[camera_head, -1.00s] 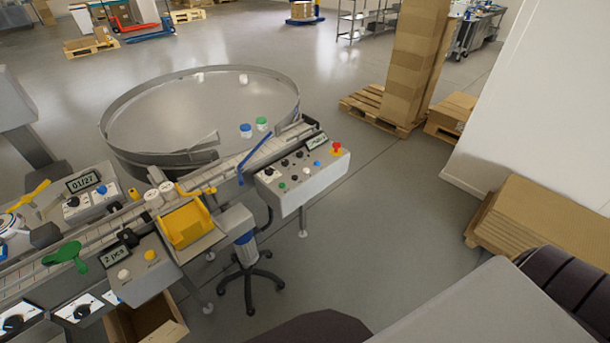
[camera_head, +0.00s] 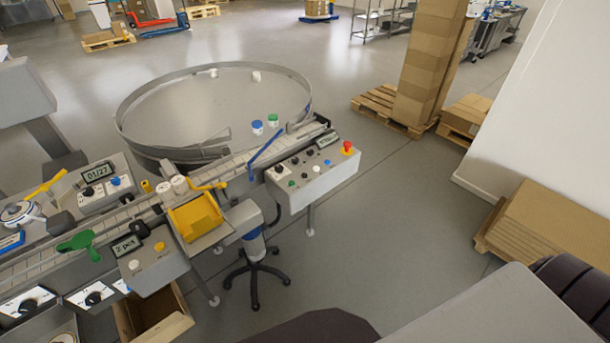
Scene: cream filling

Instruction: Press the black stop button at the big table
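The big round table (camera_head: 215,112) with a raised metal rim stands at upper centre left in the head view. The black ones are too small to tell which is the stop button. Neither gripper is in view.
A conveyor with a yellow bin (camera_head: 195,215) and another control box (camera_head: 152,262) runs along the left. A wheeled stool base (camera_head: 255,275) stands below the conveyor. Cardboard boxes (camera_head: 560,235) and a white wall (camera_head: 530,130) are at right. The floor between is clear.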

